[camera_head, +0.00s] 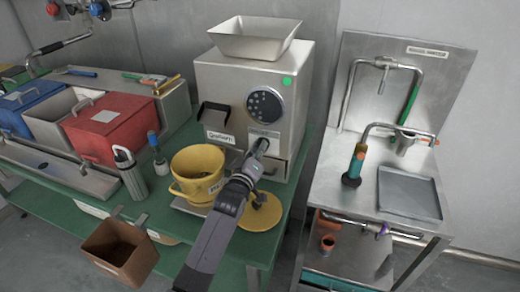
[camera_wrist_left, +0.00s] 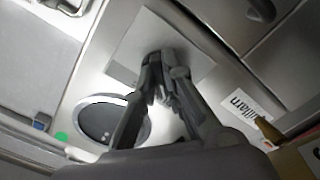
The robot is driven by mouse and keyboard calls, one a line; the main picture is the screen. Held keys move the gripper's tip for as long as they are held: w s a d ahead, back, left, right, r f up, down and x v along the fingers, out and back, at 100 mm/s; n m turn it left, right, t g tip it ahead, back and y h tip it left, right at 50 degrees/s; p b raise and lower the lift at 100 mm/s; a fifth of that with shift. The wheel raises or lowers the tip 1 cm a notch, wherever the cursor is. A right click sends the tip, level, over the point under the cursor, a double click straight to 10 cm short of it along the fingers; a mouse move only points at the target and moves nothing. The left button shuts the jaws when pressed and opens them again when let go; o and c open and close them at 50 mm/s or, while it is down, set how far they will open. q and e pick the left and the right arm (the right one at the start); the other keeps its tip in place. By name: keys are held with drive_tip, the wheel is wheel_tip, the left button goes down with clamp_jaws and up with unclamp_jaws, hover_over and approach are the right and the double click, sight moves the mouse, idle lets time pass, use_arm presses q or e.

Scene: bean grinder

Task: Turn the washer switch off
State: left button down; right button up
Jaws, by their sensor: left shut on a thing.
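The metal grinder (camera_head: 215,82) stands on the green bench, with a round dark dial (camera_head: 265,104) on its front. My left gripper (camera_head: 256,152) reaches the grinder's front just below the dial. Its fingers are closed together over a pale plate (camera_wrist_left: 198,62) in the left wrist view, where the dial (camera_wrist_left: 97,119) also shows. What the fingers hold is small and hidden between them. The steel washer station (camera_head: 456,92) stands to the right, apart from the gripper. A purple fitting (camera_head: 382,229) sits on the pipe under its top. My right gripper is not in view.
A yellow cup (camera_head: 198,170) stands left of my arm, close to it. A yellow disc (camera_head: 262,213) lies to its right. A brown box (camera_head: 120,250) is at the bench's front edge. Red and blue bins (camera_head: 108,128) stand left. A grey tray (camera_head: 408,193) is on the station.

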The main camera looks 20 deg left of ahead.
use_arm(q)
drive_tip(key=m+p, duration=0.1)
drive_tip(key=m, duration=0.3)
drive_tip(key=shift+m+p, duration=0.3)
drive_tip(key=m+p, duration=0.1)
drive_tip(key=m, duration=0.4)
drive_tip(key=shift+m, duration=0.3)
idle(0.4)
drive_tip(key=c, duration=1.7)
unclamp_jaws()
drive_tip(key=shift+s, duration=0.1)
